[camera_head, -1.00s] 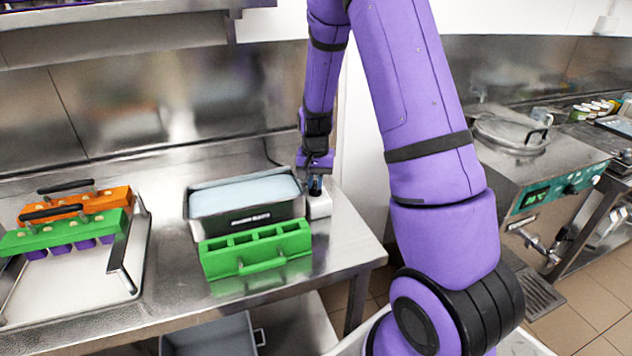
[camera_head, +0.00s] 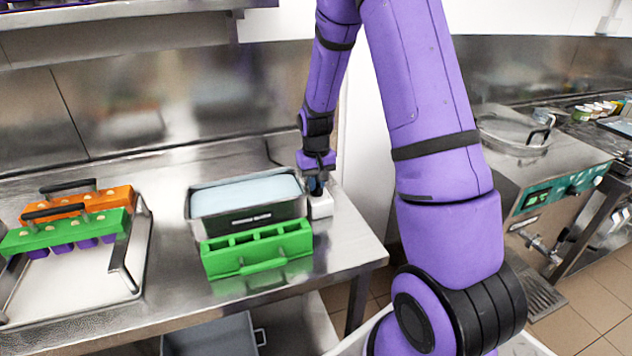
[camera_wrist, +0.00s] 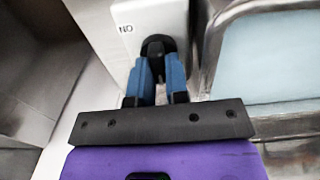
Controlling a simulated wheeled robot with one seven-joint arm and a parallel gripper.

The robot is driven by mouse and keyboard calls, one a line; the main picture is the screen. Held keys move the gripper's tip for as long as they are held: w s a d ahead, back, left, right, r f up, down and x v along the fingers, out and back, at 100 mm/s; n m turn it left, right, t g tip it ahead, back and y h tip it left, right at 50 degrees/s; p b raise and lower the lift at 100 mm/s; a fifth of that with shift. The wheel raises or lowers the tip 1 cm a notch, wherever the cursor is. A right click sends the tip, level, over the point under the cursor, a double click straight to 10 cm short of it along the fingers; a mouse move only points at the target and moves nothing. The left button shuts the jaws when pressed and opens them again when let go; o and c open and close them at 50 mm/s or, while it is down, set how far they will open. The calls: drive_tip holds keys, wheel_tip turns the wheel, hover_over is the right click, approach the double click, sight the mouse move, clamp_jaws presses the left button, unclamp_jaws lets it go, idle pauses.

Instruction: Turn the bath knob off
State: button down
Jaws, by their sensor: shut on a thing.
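The bath (camera_head: 250,217) is a dark metal tub of pale blue liquid on the steel counter, with a white control box (camera_head: 321,207) at its right end. In the wrist view, the black knob (camera_wrist: 155,46) sits on the white box (camera_wrist: 138,22), beside a small printed "ON" label that reads upside down. My gripper (camera_wrist: 158,68) has its two blue fingers closed around the knob, one on each side. The fingers hide part of the knob. In the head view, my gripper (camera_head: 317,186) points down onto the box, and the knob is hidden there.
A green mould holder (camera_head: 257,248) stands right in front of the bath. A tray (camera_head: 75,285) at the left carries green (camera_head: 66,232) and orange (camera_head: 80,204) mould holders. The counter's right edge is close to the white box. A steel backsplash (camera_head: 170,100) rises behind.

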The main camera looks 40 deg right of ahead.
drive_tip(key=c, duration=1.1)
unclamp_jaws()
wheel_tip(320, 180, up, 11)
drive_tip(key=shift+f, duration=0.1)
drive_tip(key=s+a+r+n+t, duration=0.1)
drive_tip(key=s+a+r, duration=0.3)
drive_tip(key=s+r, duration=0.25)
drive_tip(key=s+a+r+t, duration=0.2)
drive_tip(key=s+a+r, duration=0.25)
drive_tip(key=r, duration=0.35)
drive_tip(key=s+a+r, duration=0.1)
drive_tip(key=s, duration=0.4)
drive_tip(key=s+a+r+n+t, duration=0.1)
drive_tip(key=s+a+r, duration=0.1)
drive_tip(key=s, duration=0.3)
drive_tip(key=s+a+r+n+t, duration=0.1)
drive_tip(key=s+r, duration=0.1)
drive_tip(key=s, duration=0.4)
drive_tip(key=shift+a, duration=0.25)
